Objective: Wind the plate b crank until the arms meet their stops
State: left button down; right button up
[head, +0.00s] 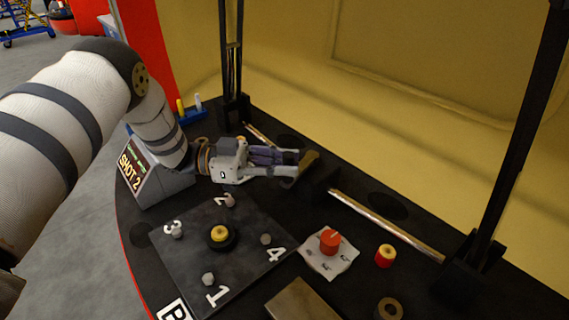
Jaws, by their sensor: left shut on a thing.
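A dark square plate (190,258) with pegs numbered 1 to 4 lies at the lower left of the round black table. A label that looks like a B, cut off by the picture edge, is by its front corner. A yellow knob on a black disc (220,236) is at the plate's middle. I cannot clearly pick out a crank. My left gripper (298,172) is beyond the plate, pointing right and apart from the knob. It is shut on a small brownish thing, mostly hidden by the fingers. My right gripper is not in view.
A sign reading SHOT 2 (133,164) stands at the left. A red knob (330,240) on a pale card, a red-and-yellow cylinder (384,256) and a brass ring (388,309) are at the right. Black uprights (510,140) and metal rods (385,225) line the back.

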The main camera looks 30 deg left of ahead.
pick_arm(q)
jog(key=shift+w+a+r, duration=0.25)
jog(key=shift+w+a, duration=0.05)
jog(key=shift+w, duration=0.05)
jog(key=c, duration=1.6)
grip_release()
jog(key=shift+c, duration=0.2)
jog(key=shift+o, duration=1)
jog(key=shift+w+a+f, duration=0.1)
jog(key=shift+f, duration=0.1)
jog(key=v, duration=0.7)
jog(key=shift+s+a, duration=0.2)
jog(key=shift+a, duration=0.05)
